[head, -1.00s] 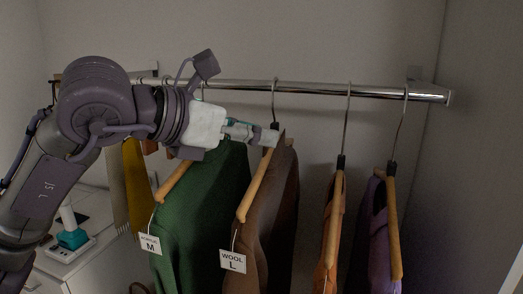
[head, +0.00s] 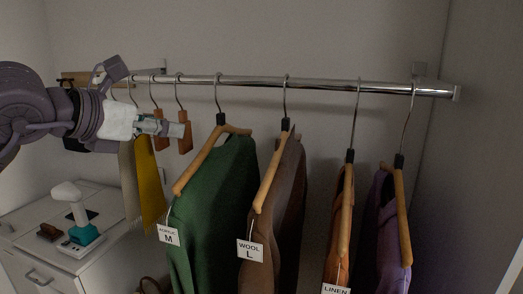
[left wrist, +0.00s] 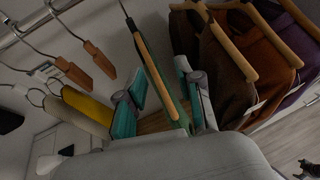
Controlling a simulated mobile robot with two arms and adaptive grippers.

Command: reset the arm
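My left arm comes in from the left in the head view. Its gripper (head: 178,129) is level with the upper part of the hangers, left of the green sweater (head: 222,205) and apart from its wooden hanger. In the left wrist view its teal-padded fingers (left wrist: 160,80) stand apart. The green sweater's hanger (left wrist: 153,66) shows in line with the gap, beyond the fingers, and nothing is visibly held.
A chrome rail (head: 320,85) carries the brown WOOL sweater (head: 285,190), an orange LINEN garment (head: 338,215) and a purple garment (head: 383,220). Wooden hanger blocks (head: 185,138) and a yellow cloth (head: 149,188) hang at left. A white cabinet (head: 110,250) holds a teal-and-white device (head: 80,220).

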